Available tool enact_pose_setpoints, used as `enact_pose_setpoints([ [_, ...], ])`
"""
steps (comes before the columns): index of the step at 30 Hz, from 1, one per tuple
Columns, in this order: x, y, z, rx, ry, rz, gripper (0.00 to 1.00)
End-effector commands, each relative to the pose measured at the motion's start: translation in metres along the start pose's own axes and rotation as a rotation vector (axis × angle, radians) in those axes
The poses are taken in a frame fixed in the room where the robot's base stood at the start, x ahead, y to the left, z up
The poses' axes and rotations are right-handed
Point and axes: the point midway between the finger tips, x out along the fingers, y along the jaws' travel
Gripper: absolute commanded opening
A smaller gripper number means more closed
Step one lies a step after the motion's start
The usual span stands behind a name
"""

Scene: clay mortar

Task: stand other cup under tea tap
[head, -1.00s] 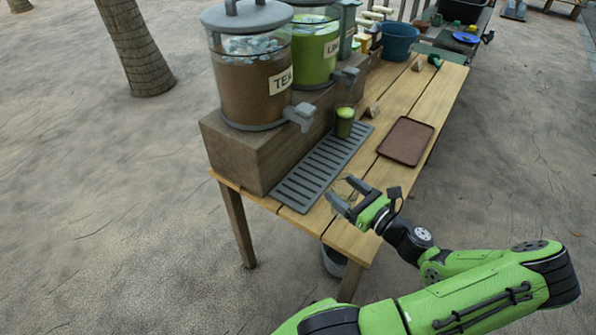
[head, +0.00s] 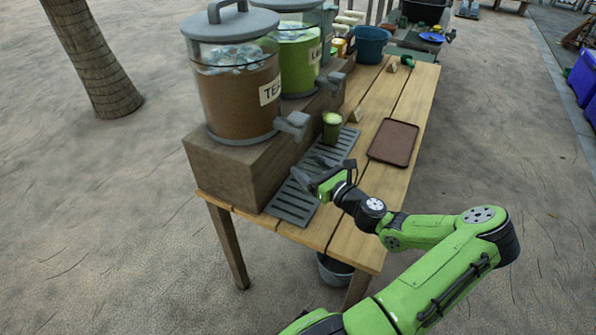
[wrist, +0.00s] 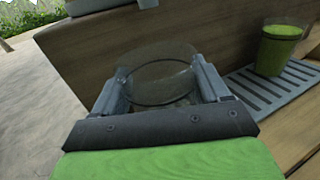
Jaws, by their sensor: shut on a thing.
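The tea dispenser (head: 238,100) stands on a wooden riser, its grey tea tap (head: 293,124) pointing right. A cup of green drink (head: 331,130) stands upright on the drip tray (head: 292,203), near the lime dispenser; it also shows in the wrist view (wrist: 276,50). My gripper (head: 314,178) is over the near part of the drip tray, below and slightly right of the tea tap. In the wrist view my gripper (wrist: 164,88) is shut on a clear, empty-looking cup (wrist: 160,72). That cup is hardly visible in the head view; I cannot tell whether its base touches the tray.
The wooden riser (head: 232,172) is close beyond the held cup. A brown tray (head: 393,141) lies on the table at right. The lime dispenser (head: 301,55) and a blue tub (head: 371,43) stand farther back. Bare table planks lie right of the drip tray.

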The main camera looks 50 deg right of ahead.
Motion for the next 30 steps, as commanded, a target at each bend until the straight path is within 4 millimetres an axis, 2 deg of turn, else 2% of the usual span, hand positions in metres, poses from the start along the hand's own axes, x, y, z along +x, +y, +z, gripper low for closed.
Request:
enact_pose_setpoints([
  [3, 0.028, 0.001, -0.002, -0.002, -0.001, 0.001, 0.45],
  [10, 0.055, 0.000, 0.000, -0.001, -0.002, 0.000, 0.45],
  [12, 0.052, -0.001, -0.021, 0.004, 0.000, -0.003, 0.45],
  [15, 0.052, 0.000, -0.038, 0.003, 0.000, -0.001, 0.45],
  [26, 0.052, 0.000, -0.039, -0.001, 0.000, 0.000, 0.45],
  [27, 0.052, 0.000, -0.039, -0.002, 0.000, 0.000, 0.80],
  [30, 0.052, 0.000, -0.039, -0.001, 0.001, -0.001, 0.95],
])
